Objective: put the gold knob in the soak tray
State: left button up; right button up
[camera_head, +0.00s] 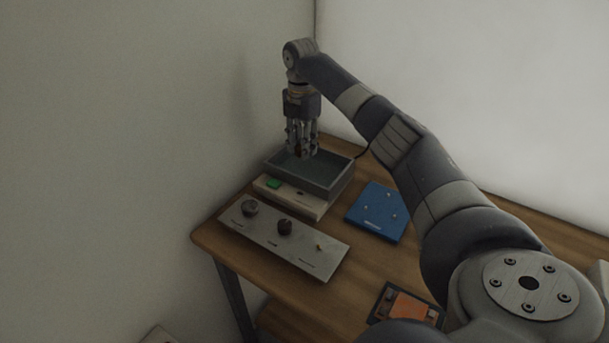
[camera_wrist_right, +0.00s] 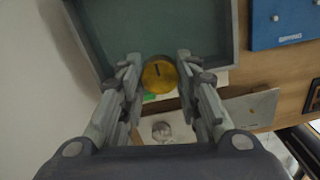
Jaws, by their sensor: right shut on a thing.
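The gold knob (camera_wrist_right: 160,77), round with a dark mark on its face, is between the fingertips of my right gripper (camera_wrist_right: 157,68). The gripper is shut on it. In the head view my right gripper (camera_head: 302,150) points down over the soak tray (camera_head: 318,186), a grey-green open box. The knob is hard to make out there. In the wrist view the knob overlaps the tray's near wall, with the tray floor (camera_wrist_right: 155,28) beyond it. I cannot tell how high the knob is above the tray. My left gripper is not in view.
The tray rests on or behind a pale unit with a green button (camera_head: 273,184). In front lies a grey panel (camera_head: 262,243) with two dark knobs and a small bare shaft. A blue board (camera_head: 377,213) lies right. A wall stands close on the left.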

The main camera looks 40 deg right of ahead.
jog(key=f, duration=0.4)
jog(key=shift+s+d+f+p, duration=0.1)
jog(key=shift+d+f+p, duration=0.2)
jog(key=shift+p, duration=0.1)
jog(key=shift+f, duration=0.3)
notch_tip(320, 180, down, 4)
jog(key=shift+f+p, duration=0.25)
jog(key=shift+p, duration=0.2)
jog(key=shift+f, duration=0.15)
jog(key=o, duration=0.9)
jog(key=shift+c, duration=0.2)
